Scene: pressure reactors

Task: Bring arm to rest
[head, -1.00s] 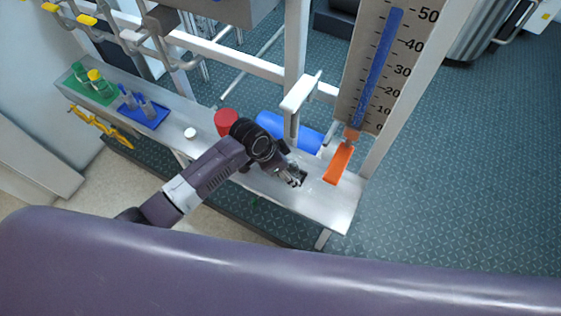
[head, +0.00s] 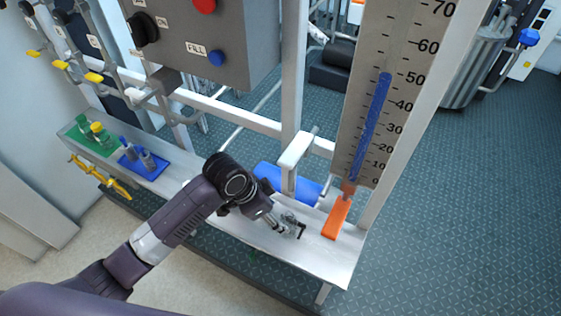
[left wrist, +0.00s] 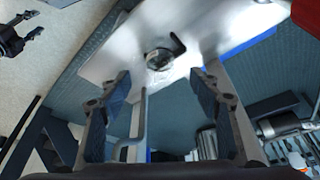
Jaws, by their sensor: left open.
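My left arm comes in from the lower left in the head view. Its gripper (head: 291,228) is over the white bench shelf (head: 325,262), left of the orange handle (head: 337,218). In the left wrist view the two fingers (left wrist: 160,105) are spread apart with nothing between them. A round metal fitting (left wrist: 159,59) on the white surface shows beyond the fingertips. My right gripper is not in the head view; a dark gripper-like shape shows at the upper left of the left wrist view, and I cannot tell its state.
A gauge board with a blue column (head: 371,125) stands above the orange handle. A blue cylinder (head: 305,190) lies behind the shelf. Bottles stand on a green mat (head: 97,145) and a blue mat (head: 155,171) at left. A control box (head: 225,38) hangs above.

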